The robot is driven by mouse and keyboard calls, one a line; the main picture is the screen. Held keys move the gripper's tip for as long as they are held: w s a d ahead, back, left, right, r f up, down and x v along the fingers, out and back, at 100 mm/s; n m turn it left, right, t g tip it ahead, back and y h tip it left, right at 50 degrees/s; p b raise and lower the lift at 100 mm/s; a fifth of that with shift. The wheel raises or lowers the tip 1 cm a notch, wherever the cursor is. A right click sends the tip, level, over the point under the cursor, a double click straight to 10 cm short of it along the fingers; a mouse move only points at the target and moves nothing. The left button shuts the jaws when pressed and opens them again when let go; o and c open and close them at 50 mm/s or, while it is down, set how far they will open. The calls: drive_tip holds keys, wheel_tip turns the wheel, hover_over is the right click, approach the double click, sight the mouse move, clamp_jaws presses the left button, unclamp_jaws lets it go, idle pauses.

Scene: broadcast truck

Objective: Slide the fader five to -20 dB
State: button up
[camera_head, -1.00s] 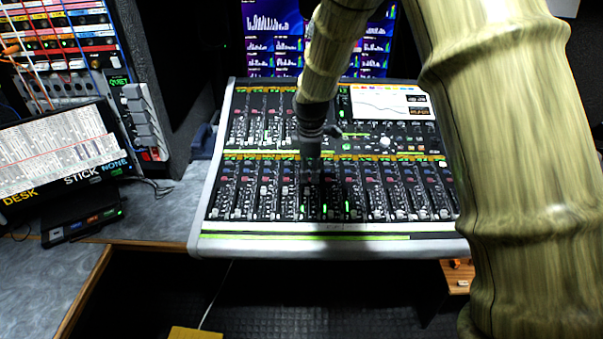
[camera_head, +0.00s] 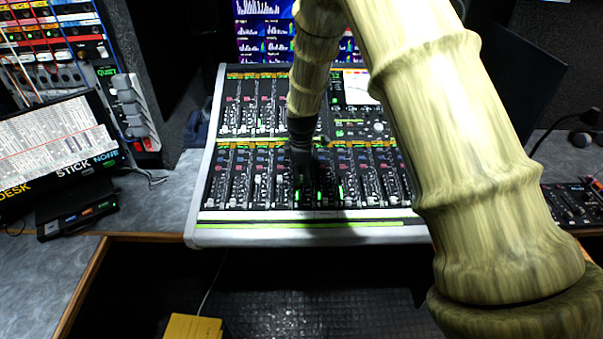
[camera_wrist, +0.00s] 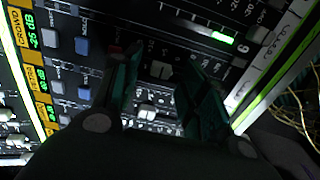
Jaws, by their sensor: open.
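The mixing desk (camera_head: 310,236) has two banks of fader strips, and my gripper (camera_head: 301,178) points down over the middle of the lower bank. In the wrist view my gripper (camera_wrist: 166,72) has its two dark fingers apart, close over the strips. The gripper hides part of the strips in the head view.
A rack with a patch panel (camera_head: 55,45) and a tilted script board (camera_head: 55,145) stand at left. Screens (camera_head: 262,25) are behind the desk. A small control panel (camera_head: 572,203) is at right. A yellow box (camera_head: 193,327) lies on the floor in front.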

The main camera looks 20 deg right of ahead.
sight(302, 195)
drive_tip(key=shift+f, duration=0.5)
clamp_jaws()
drive_tip(key=shift+s+a+f+p, duration=0.15)
drive_tip(key=shift+s+a, duration=0.1)
drive_tip(key=shift+s, duration=0.6)
drive_tip(key=shift+s+a+f+p, duration=0.1)
drive_tip(key=shift+s+a, duration=0.1)
drive_tip(key=shift+s, duration=0.65)
drive_tip(key=shift+s+a+f+p, duration=0.15)
drive_tip(key=shift+s+a, duration=0.1)
drive_tip(key=shift+s, duration=0.6)
unclamp_jaws()
drive_tip(key=shift+r, duration=0.15)
